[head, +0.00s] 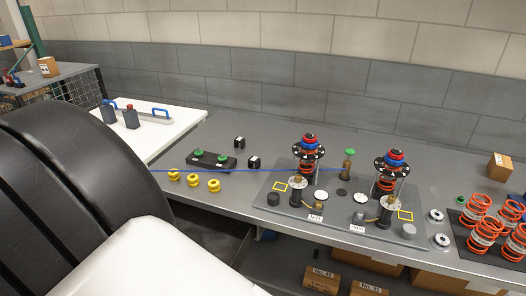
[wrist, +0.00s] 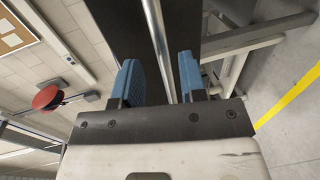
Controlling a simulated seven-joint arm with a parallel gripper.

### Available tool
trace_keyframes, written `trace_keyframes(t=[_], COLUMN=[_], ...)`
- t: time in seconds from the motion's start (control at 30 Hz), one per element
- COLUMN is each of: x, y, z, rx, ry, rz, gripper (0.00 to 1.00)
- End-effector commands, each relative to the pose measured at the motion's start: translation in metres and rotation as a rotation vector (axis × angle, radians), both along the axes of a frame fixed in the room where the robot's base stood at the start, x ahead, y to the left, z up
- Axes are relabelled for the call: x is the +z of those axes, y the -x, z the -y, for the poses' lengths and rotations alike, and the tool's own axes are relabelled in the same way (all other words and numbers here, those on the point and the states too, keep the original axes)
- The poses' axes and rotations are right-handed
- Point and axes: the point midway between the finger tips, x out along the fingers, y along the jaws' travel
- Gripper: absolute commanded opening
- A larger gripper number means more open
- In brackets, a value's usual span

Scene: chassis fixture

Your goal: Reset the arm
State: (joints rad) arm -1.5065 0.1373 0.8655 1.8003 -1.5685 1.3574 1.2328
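My gripper (wrist: 156,80) shows in the wrist view with its two blue fingers apart and nothing between them. Behind the fingers are a dark upright panel and a bright metal pole, both apart from the fingers as far as I can tell. In the head view my gripper is not visible; a large black and white part of my arm (head: 80,190) fills the lower left. The chassis fixture (head: 330,222) lies on the grey bench (head: 235,135), with a left spring assembly (head: 308,160) and a right spring assembly (head: 391,173) standing on it.
A green-topped brass part (head: 348,164) stands between the assemblies. Yellow rings (head: 194,181) lie at the bench front. Orange springs (head: 483,210) stand at right. A white table (head: 160,122) holds dark bottles (head: 130,117). The wrist view shows a floor with a yellow line (wrist: 288,97).

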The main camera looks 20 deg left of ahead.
Motion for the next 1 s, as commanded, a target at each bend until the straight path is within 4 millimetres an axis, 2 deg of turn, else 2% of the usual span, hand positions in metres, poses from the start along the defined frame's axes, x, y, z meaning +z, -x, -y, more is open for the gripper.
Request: trace_keyframes(t=[0.3,0.77,0.87,1.0], x=[-0.007,-0.008,-0.007,-0.006], y=[-0.020,-0.023,-0.022,-0.018], z=[0.002,0.002,-0.002,-0.018], rx=[-0.003,-0.003,0.000,0.012], ry=[0.005,0.006,0.002,-0.007], rz=[-0.001,-0.002,-0.011,-0.051], gripper=[0.38,0.38,0.38,0.38])
